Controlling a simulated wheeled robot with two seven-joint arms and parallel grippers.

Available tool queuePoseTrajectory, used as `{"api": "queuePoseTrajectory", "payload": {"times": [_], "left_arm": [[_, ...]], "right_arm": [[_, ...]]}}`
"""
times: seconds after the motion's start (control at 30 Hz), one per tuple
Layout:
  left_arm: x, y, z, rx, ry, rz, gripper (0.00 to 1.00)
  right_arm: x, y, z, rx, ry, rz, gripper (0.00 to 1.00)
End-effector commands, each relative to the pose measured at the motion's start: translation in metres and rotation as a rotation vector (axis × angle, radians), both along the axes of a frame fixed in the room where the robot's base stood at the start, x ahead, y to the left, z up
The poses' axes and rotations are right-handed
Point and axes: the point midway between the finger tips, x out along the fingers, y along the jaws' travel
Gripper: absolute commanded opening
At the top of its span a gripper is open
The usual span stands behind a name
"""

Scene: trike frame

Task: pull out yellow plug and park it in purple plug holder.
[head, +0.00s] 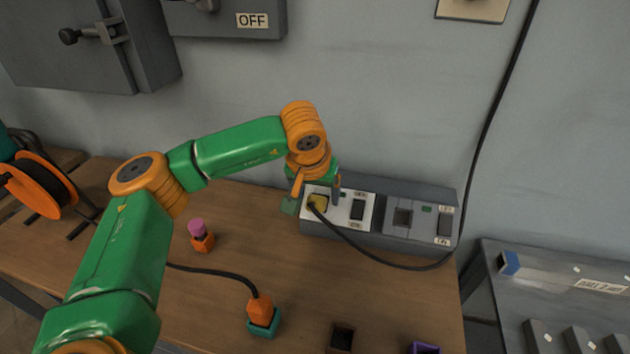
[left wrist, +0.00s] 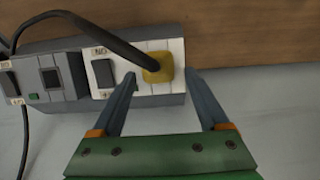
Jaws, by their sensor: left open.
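The yellow plug (head: 318,204) sits in the left socket of the grey power strip (head: 380,237), with a black cable running from it. It also shows in the left wrist view (left wrist: 158,68), between the fingertips and a little beyond them. My left gripper (head: 316,198) is open around the plug's place, its fingers (left wrist: 160,75) on either side with gaps. The purple plug holder (head: 424,348) shows only in part at the bottom edge of the head view. My right gripper is not in view.
An orange plug stands in a teal holder (head: 264,328). A dark brown holder (head: 341,338) stands between it and the purple one. A small orange piece with a pink top (head: 201,236) stands at left. The black cable (head: 385,262) loops before the strip and up the wall.

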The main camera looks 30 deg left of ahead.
Motion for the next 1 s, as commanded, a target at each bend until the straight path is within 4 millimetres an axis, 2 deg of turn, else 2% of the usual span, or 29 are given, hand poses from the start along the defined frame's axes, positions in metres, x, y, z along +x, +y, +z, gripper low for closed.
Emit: {"api": "queuePoseTrajectory", "payload": {"times": [0.1, 0.3, 0.33, 0.6, 1.0], "left_arm": [[0.003, 0.001, -0.007, -0.001, 0.0, 0.0, 0.78], [0.003, 0.0, -0.008, -0.002, 0.0, -0.001, 0.78], [0.003, 0.0, -0.008, -0.002, 0.0, -0.001, 0.75], [0.003, 0.0, -0.008, -0.002, 0.0, -0.001, 0.02], [-0.007, -0.003, 0.004, -0.003, -0.001, -0.001, 0.0]], "right_arm": [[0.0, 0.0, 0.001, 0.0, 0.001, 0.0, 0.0], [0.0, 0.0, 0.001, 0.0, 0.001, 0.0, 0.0], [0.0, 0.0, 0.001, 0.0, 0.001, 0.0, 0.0], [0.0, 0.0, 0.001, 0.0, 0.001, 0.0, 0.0], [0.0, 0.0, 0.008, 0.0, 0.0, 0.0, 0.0]]}}
